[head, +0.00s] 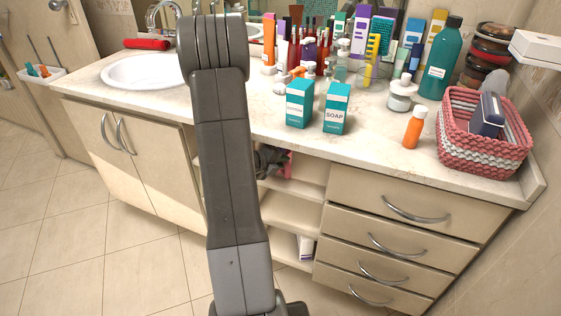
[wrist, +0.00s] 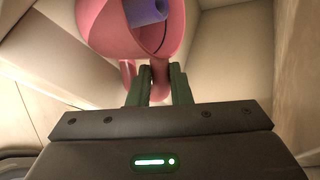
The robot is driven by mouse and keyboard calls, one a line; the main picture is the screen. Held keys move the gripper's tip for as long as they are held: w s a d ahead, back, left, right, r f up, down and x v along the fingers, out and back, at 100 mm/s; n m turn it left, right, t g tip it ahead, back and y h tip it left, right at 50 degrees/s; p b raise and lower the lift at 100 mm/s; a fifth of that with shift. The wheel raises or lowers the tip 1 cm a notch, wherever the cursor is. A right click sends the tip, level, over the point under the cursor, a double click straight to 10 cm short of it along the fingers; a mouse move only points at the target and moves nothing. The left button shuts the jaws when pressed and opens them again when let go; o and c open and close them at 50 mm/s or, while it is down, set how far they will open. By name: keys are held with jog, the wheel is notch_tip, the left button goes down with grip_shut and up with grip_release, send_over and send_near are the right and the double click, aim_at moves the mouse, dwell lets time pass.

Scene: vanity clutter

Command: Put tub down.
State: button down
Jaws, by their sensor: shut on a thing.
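The pink tub (wrist: 108,38) is close in front of my gripper (wrist: 158,86) in the wrist view. A purple rolled thing (wrist: 146,12) sits in its opening. The dark green fingers are shut on a narrow pink part at the tub's lower edge. In the head view my gripper (head: 268,160) is at the upper part of the open shelf bay, and only a small bit of the pink tub (head: 288,165) shows beside it. My arm hides much of the bay's left side. I cannot tell whether the tub touches the shelf.
The bay has a middle shelf (head: 290,216) that looks bare and a white box (head: 305,246) low down. Drawers (head: 400,225) stand on its right and cupboard doors (head: 130,150) on its left. The counter above holds many bottles, two teal boxes and a woven basket (head: 480,150).

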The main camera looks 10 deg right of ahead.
jog(key=shift+f, duration=0.1)
jog(key=c, duration=1.3)
grip_release()
jog(key=shift+s+a+r, duration=0.1)
jog(key=shift+a+r, duration=0.15)
jog(key=shift+r, duration=0.05)
jog(key=s+a, duration=0.2)
jog(key=a, duration=0.1)
jog(key=s+a, duration=0.2)
jog(key=a, duration=0.2)
jog(key=s+a+b, duration=0.1)
jog(key=s+a, duration=0.2)
jog(key=shift+a+r, duration=0.15)
jog(key=shift+a, duration=0.1)
